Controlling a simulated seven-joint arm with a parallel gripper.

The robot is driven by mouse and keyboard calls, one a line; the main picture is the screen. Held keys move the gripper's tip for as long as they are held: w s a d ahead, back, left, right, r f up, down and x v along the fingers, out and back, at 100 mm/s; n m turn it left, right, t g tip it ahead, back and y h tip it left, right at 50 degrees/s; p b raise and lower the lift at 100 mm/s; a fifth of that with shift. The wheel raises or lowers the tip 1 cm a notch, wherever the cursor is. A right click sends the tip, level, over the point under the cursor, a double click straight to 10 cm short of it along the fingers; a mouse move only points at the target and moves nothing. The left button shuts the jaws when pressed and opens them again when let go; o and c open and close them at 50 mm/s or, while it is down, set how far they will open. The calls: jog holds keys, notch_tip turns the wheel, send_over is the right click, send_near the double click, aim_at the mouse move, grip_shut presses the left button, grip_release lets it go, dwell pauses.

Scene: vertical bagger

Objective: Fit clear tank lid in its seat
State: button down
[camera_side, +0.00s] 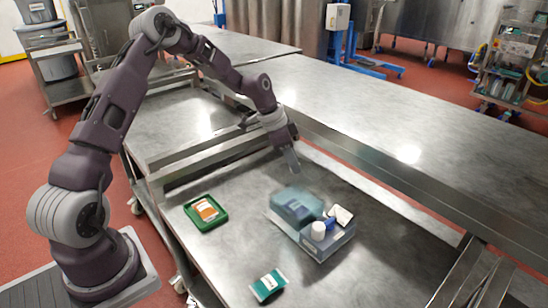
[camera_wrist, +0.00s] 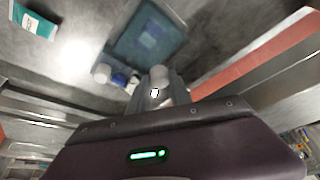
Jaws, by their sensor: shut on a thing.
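My gripper (camera_side: 291,160) is above the table, behind and above a teal see-through tank (camera_side: 297,205). In the wrist view my gripper (camera_wrist: 160,90) is shut on a pale, see-through piece, which looks like the clear tank lid; its outline is faint and its edges are hard to make out. The tank stands in a low clear tray (camera_side: 326,250), and the tank also shows in the wrist view (camera_wrist: 147,42). My gripper is apart from the tank. The lid's seat cannot be made out.
A white cap (camera_side: 318,231), a small blue item and a white card (camera_side: 341,215) sit at the tray's right. A green tray (camera_side: 206,213) with an orange-white packet lies left. A teal-white packet (camera_side: 268,285) lies in front. A steel rail runs behind.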

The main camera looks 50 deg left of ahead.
aim_at(293, 175)
jog(key=shift+s+d+r+m, duration=0.1)
jog(key=shift+d+r+m, duration=0.35)
jog(key=shift+d+m, duration=0.25)
jog(key=shift+d+g, duration=0.2)
jog(key=shift+g, duration=0.1)
jog(key=shift+f, duration=3.4)
jog(key=shift+f, duration=0.25)
jog(key=shift+f, duration=0.65)
jog(key=c, duration=0.7)
grip_release()
